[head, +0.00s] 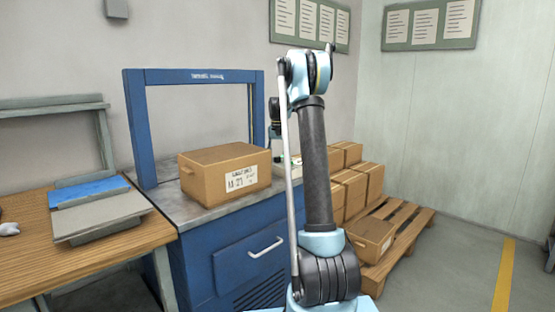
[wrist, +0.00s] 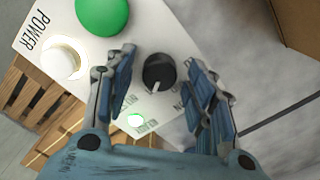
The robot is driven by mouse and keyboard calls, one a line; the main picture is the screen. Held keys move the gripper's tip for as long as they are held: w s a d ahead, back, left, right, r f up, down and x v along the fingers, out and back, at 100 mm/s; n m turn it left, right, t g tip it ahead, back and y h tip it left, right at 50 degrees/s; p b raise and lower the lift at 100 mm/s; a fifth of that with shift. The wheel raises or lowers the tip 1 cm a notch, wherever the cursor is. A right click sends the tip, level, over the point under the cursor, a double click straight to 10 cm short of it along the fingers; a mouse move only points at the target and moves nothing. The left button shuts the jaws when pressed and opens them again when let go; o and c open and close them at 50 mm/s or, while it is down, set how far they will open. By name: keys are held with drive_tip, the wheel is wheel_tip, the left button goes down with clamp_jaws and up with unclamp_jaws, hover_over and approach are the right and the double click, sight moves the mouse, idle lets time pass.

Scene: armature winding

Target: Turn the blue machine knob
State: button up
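The knob (wrist: 159,72) is black and round with a white pointer line. It sits on a white control panel (wrist: 60,12) in the wrist view, and its pointer faces the lower part of the picture. My gripper (wrist: 165,66) is open, with one finger left of the knob and one right of it. Gaps show on both sides, so the fingers look apart from it. In the head view the blue machine (head: 215,255) stands in the middle with a blue arch. My arm hides the knob and gripper there.
A cardboard box (head: 225,172) rests on the machine top. Stacked boxes (head: 350,190) on a pallet (head: 408,228) stand behind. A wooden table (head: 25,255) is left.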

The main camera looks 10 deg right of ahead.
wheel_tip(320, 180, up, 12)
idle(0.8)
drive_tip(key=shift+w, duration=0.1)
